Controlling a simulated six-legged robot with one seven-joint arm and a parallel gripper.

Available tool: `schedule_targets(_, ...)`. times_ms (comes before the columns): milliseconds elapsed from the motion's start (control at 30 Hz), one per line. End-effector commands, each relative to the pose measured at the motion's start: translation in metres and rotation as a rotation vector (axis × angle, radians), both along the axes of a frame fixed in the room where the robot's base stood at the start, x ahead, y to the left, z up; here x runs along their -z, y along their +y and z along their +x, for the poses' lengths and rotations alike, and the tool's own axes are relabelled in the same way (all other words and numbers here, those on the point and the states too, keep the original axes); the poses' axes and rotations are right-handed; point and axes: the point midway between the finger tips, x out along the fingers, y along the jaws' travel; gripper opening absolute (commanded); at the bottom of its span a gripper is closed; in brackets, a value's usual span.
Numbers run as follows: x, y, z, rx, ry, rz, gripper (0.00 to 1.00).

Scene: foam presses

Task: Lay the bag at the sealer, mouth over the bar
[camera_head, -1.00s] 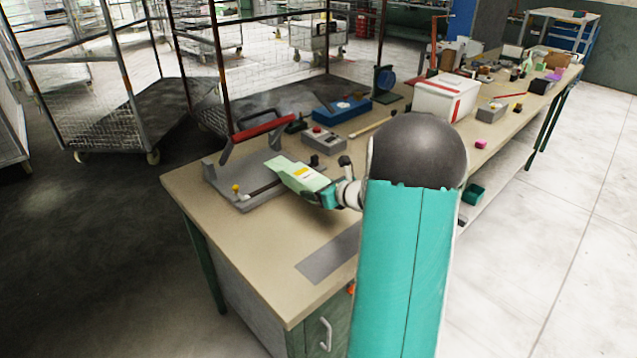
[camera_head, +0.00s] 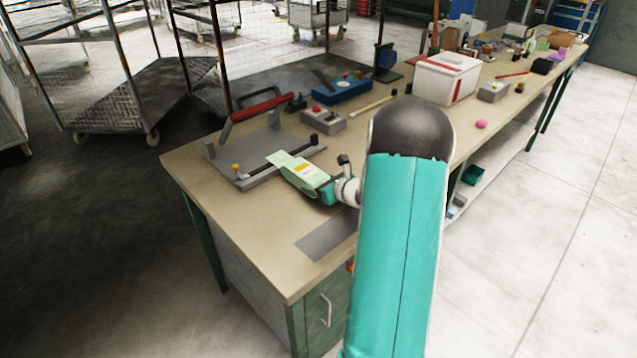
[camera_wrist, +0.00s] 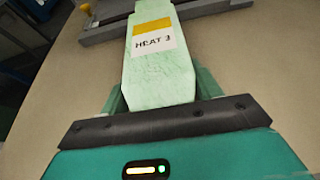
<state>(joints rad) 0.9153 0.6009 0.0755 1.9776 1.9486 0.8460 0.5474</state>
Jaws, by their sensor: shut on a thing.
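The bag (camera_head: 296,171) is pale green with a white and yellow label; the label reads "HEAT 3" in the wrist view (camera_wrist: 160,78). My gripper (camera_head: 325,193) is shut on the bag's near end; its fingers also show in the wrist view (camera_wrist: 160,97). The sealer (camera_head: 226,155) is a grey base with a raised red-handled arm (camera_head: 262,107) and a yellow knob. The bag's far end reaches over the sealer's near edge, by the bar. I cannot tell whether the bag touches the sealer.
A grey control box (camera_head: 325,117) and a blue device (camera_head: 343,90) stand behind the sealer. A white box (camera_head: 445,77) is farther back. A flat grey plate (camera_head: 328,236) lies near the front edge.

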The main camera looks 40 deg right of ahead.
Motion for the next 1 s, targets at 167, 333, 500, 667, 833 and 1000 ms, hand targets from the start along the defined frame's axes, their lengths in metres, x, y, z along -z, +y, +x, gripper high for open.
schedule_targets(167, 0.000, 0.000, 0.000, 0.000, 0.000, 0.000, 0.79)
schedule_targets(333, 0.000, 0.000, 0.000, 0.000, 0.000, 0.000, 0.89)
schedule_targets(500, 0.000, 0.000, -0.001, 0.000, 0.000, 0.000, 0.89)
schedule_targets(667, -0.006, -0.001, -0.011, 0.001, -0.001, -0.002, 0.89)
schedule_targets(833, -0.018, -0.002, -0.041, 0.004, -0.001, -0.002, 0.89)
schedule_targets(1000, -0.033, -0.003, -0.077, 0.004, -0.001, -0.003, 0.89)
